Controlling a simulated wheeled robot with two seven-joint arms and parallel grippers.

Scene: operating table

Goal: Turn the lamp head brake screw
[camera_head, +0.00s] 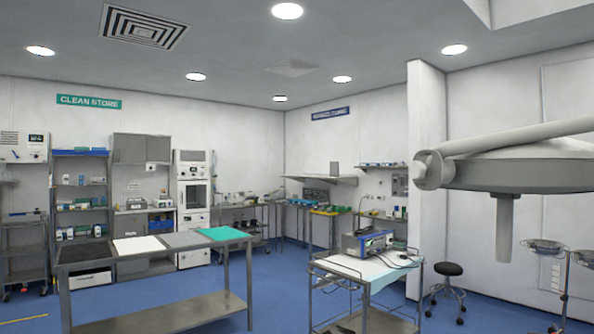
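A large grey surgical lamp head (520,172) hangs at the right of the head view, with a handle (504,228) pointing down from its underside. A thick pale arm (520,136) runs to it from the right edge and ends in a round joint (432,170) at the lamp's left side. I cannot make out the brake screw for certain at this size. Neither of my grippers is in view.
A steel table (150,265) with coloured sheets stands at the left. A black stool (447,269) and a basin stand (566,250) are nearby. Blue floor (285,290) between table and trolley is clear.

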